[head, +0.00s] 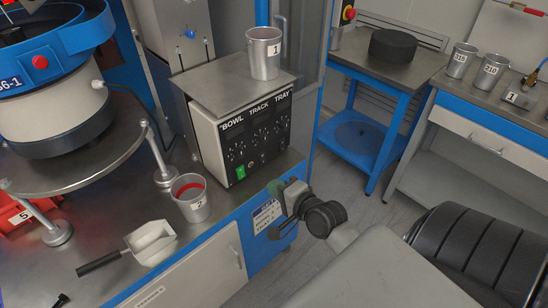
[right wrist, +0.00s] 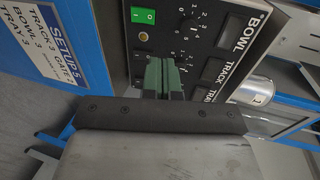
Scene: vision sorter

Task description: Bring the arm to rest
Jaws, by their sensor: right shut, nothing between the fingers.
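My right gripper (head: 275,188) is in front of the lower right of the control box (head: 205,120) in the head view, its green fingers small and partly hidden by my wrist. In the right wrist view its green fingers (right wrist: 163,75) are shut together with nothing between them. They point at the box's panel, close to the green switch (right wrist: 143,15) and a row of knobs. I cannot tell from this view whether they touch the panel. My left gripper does not show.
A metal cup marked 1 (head: 264,55) stands on the control box. A cup marked 2 (head: 190,200) and a scoop (head: 152,243) are on the bench. The blue bowl feeder (head: 60,45) stands at left. A blue side table (head: 375,75) and a bench with cups stand at right; floor lies between.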

